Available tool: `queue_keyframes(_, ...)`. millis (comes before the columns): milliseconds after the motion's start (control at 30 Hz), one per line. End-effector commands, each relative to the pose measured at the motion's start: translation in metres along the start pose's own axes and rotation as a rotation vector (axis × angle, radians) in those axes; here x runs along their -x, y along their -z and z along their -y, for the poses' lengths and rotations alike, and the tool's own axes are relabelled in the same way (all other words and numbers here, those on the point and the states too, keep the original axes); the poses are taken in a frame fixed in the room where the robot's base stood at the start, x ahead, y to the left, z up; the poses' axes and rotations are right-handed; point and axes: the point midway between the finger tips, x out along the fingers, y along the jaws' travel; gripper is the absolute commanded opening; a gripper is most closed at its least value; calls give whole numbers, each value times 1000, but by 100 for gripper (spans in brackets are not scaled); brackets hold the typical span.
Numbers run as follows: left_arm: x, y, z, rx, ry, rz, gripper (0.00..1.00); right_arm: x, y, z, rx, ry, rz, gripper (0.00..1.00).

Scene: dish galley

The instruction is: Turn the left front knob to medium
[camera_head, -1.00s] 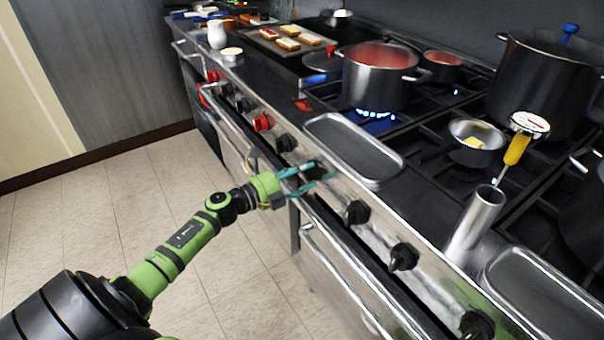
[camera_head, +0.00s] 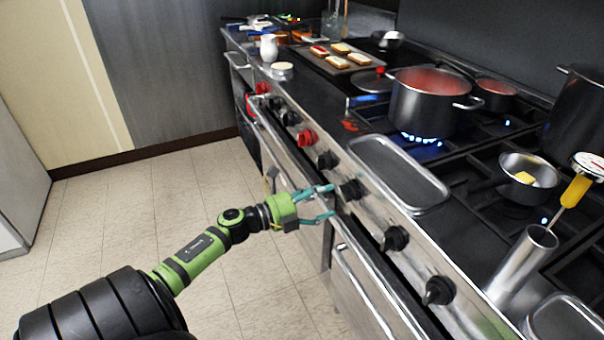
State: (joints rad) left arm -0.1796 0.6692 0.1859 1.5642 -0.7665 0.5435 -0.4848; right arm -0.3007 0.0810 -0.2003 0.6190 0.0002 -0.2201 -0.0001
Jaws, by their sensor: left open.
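The stove front carries a row of knobs. A black knob (camera_head: 351,190) sits just beyond the fingertips of my left gripper (camera_head: 331,201). The gripper is open and empty, its two teal fingers spread, with a small gap seeming to lie between the tips and the knob. Other black knobs are up the row (camera_head: 327,160) and nearer (camera_head: 395,239), with one more toward the front (camera_head: 438,290). A red knob (camera_head: 307,138) is farther along. I cannot read the knobs' settings. My right gripper is out of view.
A large pot (camera_head: 428,105) of red food stands over a blue flame. A steel tray (camera_head: 398,172) lies behind the knobs. A steel cylinder (camera_head: 522,265) and a small pan (camera_head: 528,178) stand at right. Oven handles (camera_head: 372,292) project below the knobs. The tiled floor at left is clear.

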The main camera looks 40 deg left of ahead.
Motion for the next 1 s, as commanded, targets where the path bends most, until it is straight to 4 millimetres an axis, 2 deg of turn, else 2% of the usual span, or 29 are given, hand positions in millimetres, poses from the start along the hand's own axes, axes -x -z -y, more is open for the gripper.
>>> queue_keyframes(100,25,0,0,1,-2,0,73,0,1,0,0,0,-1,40)
queue_keyframes(333,55,-1,1,1,1,2,73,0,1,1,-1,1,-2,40)
queue_keyframes(500,61,-1,1,0,3,2,73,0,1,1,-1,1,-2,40)
queue_keyframes(1000,61,-1,1,0,2,2,73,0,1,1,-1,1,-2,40)
